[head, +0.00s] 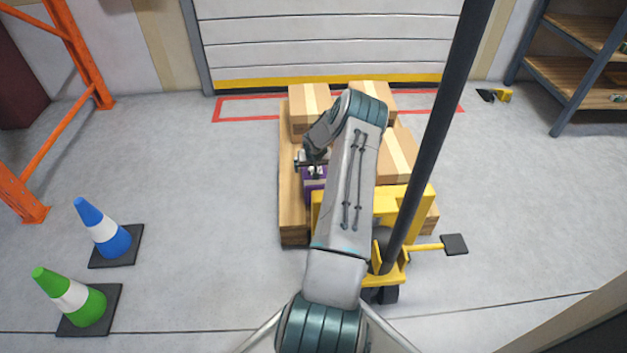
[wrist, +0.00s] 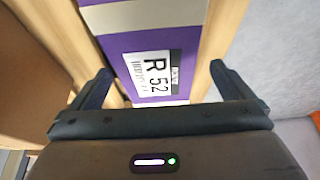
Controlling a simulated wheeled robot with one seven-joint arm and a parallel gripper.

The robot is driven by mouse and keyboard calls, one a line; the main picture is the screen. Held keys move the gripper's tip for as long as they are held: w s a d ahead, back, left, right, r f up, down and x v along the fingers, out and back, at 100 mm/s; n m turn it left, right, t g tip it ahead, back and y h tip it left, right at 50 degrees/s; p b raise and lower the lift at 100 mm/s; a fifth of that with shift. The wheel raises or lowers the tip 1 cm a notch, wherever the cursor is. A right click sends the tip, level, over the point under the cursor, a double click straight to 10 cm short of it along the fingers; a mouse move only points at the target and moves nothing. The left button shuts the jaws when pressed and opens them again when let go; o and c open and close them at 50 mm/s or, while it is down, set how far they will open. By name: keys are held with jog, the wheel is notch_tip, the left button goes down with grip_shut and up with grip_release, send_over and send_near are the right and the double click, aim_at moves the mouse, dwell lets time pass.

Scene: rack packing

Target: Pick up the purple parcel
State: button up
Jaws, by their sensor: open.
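The purple parcel (wrist: 120,45) lies on the wooden slats of a pallet. It has a pale tape band and a white label reading R 52 in the wrist view. In the head view the parcel (head: 314,190) is mostly hidden by my arm and gripper. My gripper (wrist: 158,82) is open, with one finger toward each side of the parcel's labelled end. Nothing is held. In the head view my gripper (head: 311,168) is over the parcel. I cannot tell whether the fingers touch it.
Cardboard boxes (head: 309,102) stand on the pallet (head: 292,205) behind and right of the parcel. A yellow pallet jack (head: 418,208) stands at the pallet's front right. A blue cone (head: 105,232) and a green cone (head: 75,300) stand left.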

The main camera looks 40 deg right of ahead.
jog(key=shift+d+b+x, duration=0.2)
jog(key=shift+b+x, duration=0.7)
jog(key=shift+x, duration=0.6)
jog(key=shift+d+b+x, duration=0.2)
jog(key=shift+b+x, duration=0.7)
jog(key=shift+x, duration=0.6)
jog(key=shift+w+r, duration=0.1)
jog(key=shift+r, duration=0.1)
jog(key=c, duration=1.3)
